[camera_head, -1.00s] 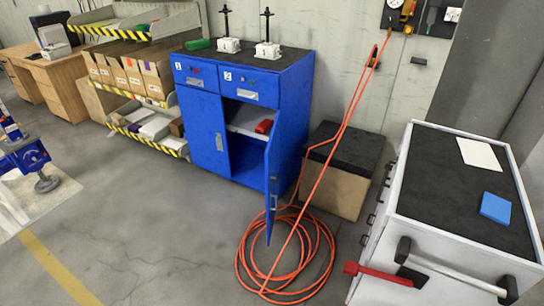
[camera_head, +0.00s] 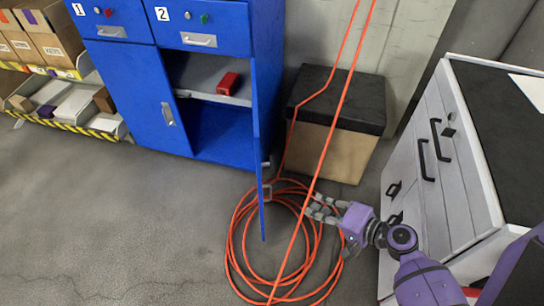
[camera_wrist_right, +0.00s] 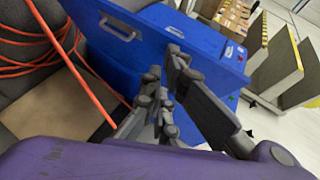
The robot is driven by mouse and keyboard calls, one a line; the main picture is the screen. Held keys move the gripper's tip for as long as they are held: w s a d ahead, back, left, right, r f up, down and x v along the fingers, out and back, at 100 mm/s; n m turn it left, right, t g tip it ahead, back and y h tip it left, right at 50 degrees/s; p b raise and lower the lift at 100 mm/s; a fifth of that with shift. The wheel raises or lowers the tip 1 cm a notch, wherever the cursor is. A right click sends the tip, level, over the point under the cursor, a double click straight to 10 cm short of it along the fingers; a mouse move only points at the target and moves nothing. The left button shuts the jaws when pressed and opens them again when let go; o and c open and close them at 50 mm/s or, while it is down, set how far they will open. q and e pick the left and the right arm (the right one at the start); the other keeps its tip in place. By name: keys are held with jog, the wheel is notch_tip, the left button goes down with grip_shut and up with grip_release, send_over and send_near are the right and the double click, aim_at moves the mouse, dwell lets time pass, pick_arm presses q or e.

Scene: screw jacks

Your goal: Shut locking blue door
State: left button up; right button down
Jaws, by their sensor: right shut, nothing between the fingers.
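The blue cabinet (camera_head: 215,75) has its right door (camera_head: 259,140) swung open, seen nearly edge-on in the head view. Its grey handle (camera_head: 267,190) is on the side facing my right gripper. My right gripper (camera_head: 318,207) is shut and empty, just right of the door's free edge in the head view; whether it touches the door is unclear. In the right wrist view the shut fingers (camera_wrist_right: 163,75) overlap the blue door, with a handle (camera_wrist_right: 118,27) beyond them. The cabinet's left door (camera_head: 150,100) is closed. My left gripper is out of view.
A coiled orange hose (camera_head: 240,265) lies on the floor under the door and gripper, with strands rising. A red object (camera_head: 229,83) sits on the cabinet shelf. A black-topped box (camera_head: 335,100) stands right of the cabinet, and a grey drawer unit (camera_head: 440,170) further right.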

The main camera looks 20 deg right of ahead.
jog(key=w+d+r+m+t+y+b, duration=0.2)
jog(key=w+r+t+y+b, duration=0.15)
jog(key=w+r, duration=0.55)
pick_arm(q)
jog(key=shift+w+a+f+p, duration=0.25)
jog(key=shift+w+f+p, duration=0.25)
jog(key=shift+p, duration=0.9)
pick_arm(e)
jog(key=s+a+x, duration=0.1)
jog(key=x, duration=1.1)
jog(key=shift+a+h, duration=0.35)
jog(key=shift+h, duration=0.1)
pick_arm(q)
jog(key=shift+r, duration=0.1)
pick_arm(e)
jog(key=shift+f, duration=0.15)
